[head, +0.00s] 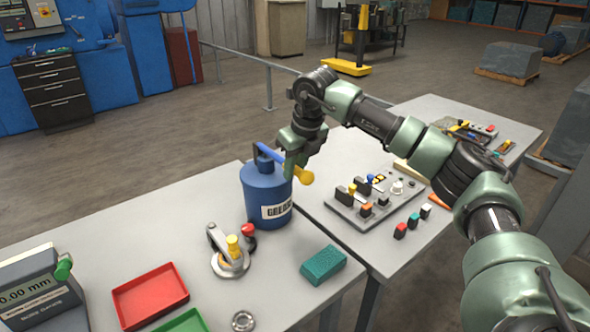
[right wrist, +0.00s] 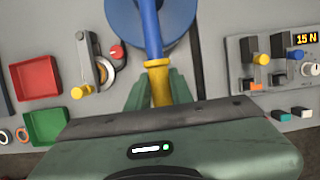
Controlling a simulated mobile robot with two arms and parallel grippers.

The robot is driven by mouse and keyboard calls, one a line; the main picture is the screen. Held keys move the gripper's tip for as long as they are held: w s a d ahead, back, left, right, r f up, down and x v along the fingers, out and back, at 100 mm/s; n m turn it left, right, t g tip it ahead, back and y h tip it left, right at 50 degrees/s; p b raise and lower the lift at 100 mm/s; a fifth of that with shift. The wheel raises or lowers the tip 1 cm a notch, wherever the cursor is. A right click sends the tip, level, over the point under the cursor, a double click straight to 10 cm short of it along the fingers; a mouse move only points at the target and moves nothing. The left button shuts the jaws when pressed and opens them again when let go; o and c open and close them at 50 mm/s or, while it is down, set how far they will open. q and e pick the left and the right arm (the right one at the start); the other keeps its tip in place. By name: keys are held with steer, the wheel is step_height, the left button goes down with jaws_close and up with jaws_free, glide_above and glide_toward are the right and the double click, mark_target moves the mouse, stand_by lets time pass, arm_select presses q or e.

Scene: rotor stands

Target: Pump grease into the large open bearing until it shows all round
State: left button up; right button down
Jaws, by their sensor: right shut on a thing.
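A blue grease can (head: 265,205) labelled GREASE stands upright on the near table. Its blue pump handle (right wrist: 151,30) ends in a yellow grip (right wrist: 159,85). My right gripper (right wrist: 158,92) is shut on this yellow grip, with green fingers either side of it; in the head view the yellow grip (head: 304,177) sticks out beside the gripper. A round metal fixture (head: 230,264) with a lever and yellow and red knobs stands left of the can. A metal ring (head: 243,321) lies at the table's front. I cannot tell which is the large bearing, and no grease is discernible.
A red tray (head: 150,295), a green tray (head: 183,322) and a digital gauge (head: 42,290) are at the left. A teal block (head: 323,265) lies right of the fixture. A control panel (head: 376,200) with several switches is on the right table.

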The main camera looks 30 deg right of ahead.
steer(key=shift+w+r+p, duration=0.2)
steer(key=shift+r+p, duration=0.8)
steer(key=shift+r, duration=0.6)
steer(key=c, duration=1.2)
jaws_free()
steer(key=shift+s, duration=0.15)
steer(key=shift+o, duration=0.2)
step_height(320, 180, up, 7)
steer(key=p, duration=0.5)
